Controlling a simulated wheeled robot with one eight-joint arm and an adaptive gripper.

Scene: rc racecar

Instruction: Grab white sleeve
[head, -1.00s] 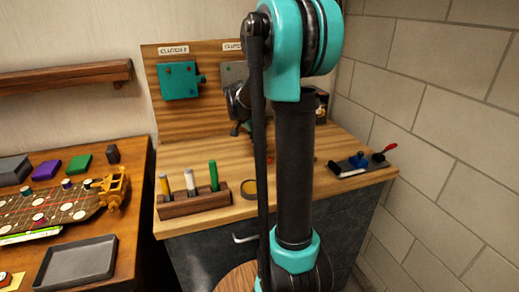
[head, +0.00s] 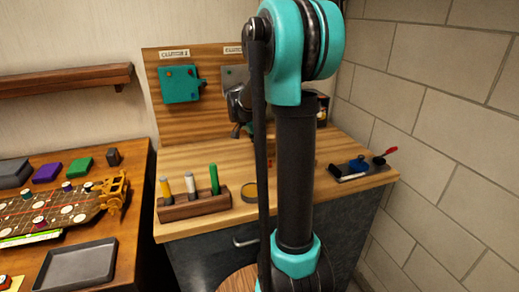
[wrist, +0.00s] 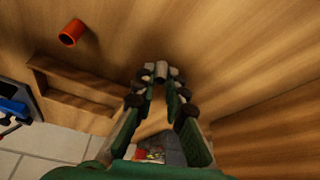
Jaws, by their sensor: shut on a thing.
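My gripper (wrist: 161,84) is shut on a small pale grey-white sleeve (wrist: 161,70), which shows between the fingertips in the wrist view. The sleeve is held close over a wooden surface; I cannot tell whether it touches. In the head view my arm column hides most of the gripper and the sleeve; only a dark wrist part shows at the column's left side. An orange-red sleeve (wrist: 71,32) lies apart from my gripper, at the upper left of the wrist view.
The wooden bench (head: 225,153) carries a rack (head: 196,204) of yellow, white and green cylinders and a tray with a blue part (head: 358,164). A teal block (head: 180,84) hangs on the upright board. A second table stands at left, a block wall at right.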

